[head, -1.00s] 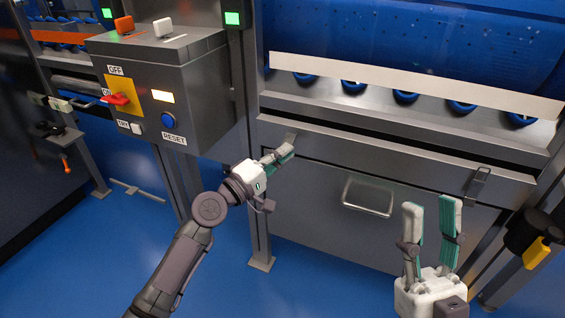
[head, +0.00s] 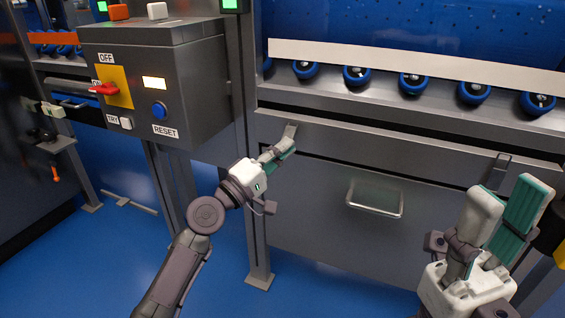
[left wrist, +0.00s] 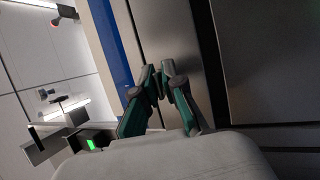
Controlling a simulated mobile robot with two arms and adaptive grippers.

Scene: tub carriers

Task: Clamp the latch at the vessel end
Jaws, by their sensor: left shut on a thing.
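The drawer-like steel front (head: 330,200) has a small grey latch at each upper end, a left latch (head: 291,130) and a right latch (head: 499,171). My left gripper (head: 284,152) is at the left latch, its fingers shut on it and partly hiding it. In the left wrist view the fingertips (left wrist: 161,78) are close together against the steel face; the latch is hard to make out there. My right gripper (head: 512,191) is open and empty, in front of the panel's right end, below and in front of the right latch. Which end is the vessel end cannot be told.
A grey control box (head: 150,85) with a red switch (head: 104,89) and blue button (head: 159,110) stands left of the panel. A handle (head: 375,200) sticks out mid-panel. A blue drum (head: 420,25) lies above blue rollers (head: 412,83). The blue floor (head: 225,290) in front is clear.

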